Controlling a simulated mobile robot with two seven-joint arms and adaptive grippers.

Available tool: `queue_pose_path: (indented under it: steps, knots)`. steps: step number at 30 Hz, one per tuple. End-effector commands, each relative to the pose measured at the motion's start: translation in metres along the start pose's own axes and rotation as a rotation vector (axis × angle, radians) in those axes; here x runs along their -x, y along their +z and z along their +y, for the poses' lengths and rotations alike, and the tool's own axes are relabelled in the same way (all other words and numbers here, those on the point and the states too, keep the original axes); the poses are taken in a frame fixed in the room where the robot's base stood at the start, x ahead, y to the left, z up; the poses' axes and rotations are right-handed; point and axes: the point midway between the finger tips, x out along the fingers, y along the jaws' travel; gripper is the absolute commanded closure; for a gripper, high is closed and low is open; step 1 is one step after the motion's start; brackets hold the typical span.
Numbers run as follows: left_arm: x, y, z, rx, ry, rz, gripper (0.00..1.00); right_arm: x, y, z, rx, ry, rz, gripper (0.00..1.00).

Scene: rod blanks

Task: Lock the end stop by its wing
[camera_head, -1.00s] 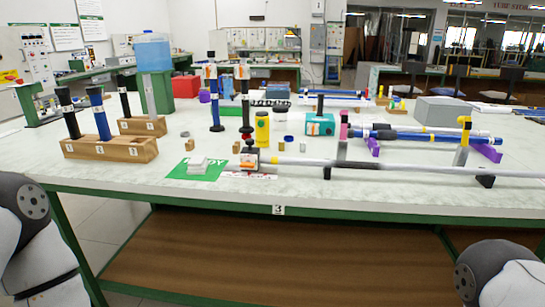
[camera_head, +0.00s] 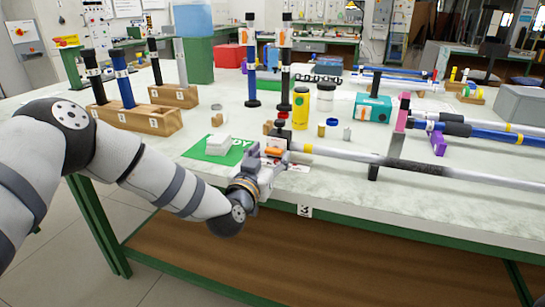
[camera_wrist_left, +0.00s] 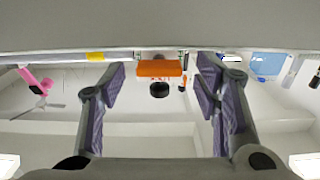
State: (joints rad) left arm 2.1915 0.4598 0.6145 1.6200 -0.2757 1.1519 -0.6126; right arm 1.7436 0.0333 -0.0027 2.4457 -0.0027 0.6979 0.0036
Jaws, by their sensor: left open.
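The end stop (camera_head: 283,134) sits at the left end of a long grey-white rod (camera_head: 340,153), near the table's front edge. Its dark upper part shows, and the rest is partly hidden behind my left gripper. Its orange wing (camera_head: 275,152) points toward the front. My left gripper (camera_head: 262,168) is open, just in front of the end stop. In the left wrist view the orange wing (camera_wrist_left: 159,68) lies between the two spread fingers, with clear space on both sides and no contact visible. My right gripper is not in view.
Wooden holders (camera_head: 135,120) with upright tools stand farther left. A yellow container (camera_head: 300,109) and upright dark tools (camera_head: 251,85) stand behind. The rod rests on a black support (camera_head: 373,172).

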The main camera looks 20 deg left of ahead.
Motion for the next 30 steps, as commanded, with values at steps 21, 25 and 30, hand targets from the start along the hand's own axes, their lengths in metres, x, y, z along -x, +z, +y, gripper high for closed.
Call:
queue_pose_path:
  steps: [21, 25, 30]
  knots:
    - [-0.0104, -0.0009, 0.0, 0.0, 0.0, 0.0, 0.92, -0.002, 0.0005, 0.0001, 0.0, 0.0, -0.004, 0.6]
    - [-0.0103, -0.0016, 0.0001, -0.015, 0.0, 0.0, 0.92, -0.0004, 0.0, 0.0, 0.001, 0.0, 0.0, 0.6]
    - [-0.0102, -0.0036, 0.0008, -0.083, 0.002, 0.002, 0.92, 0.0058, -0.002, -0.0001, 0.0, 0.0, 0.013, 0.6]
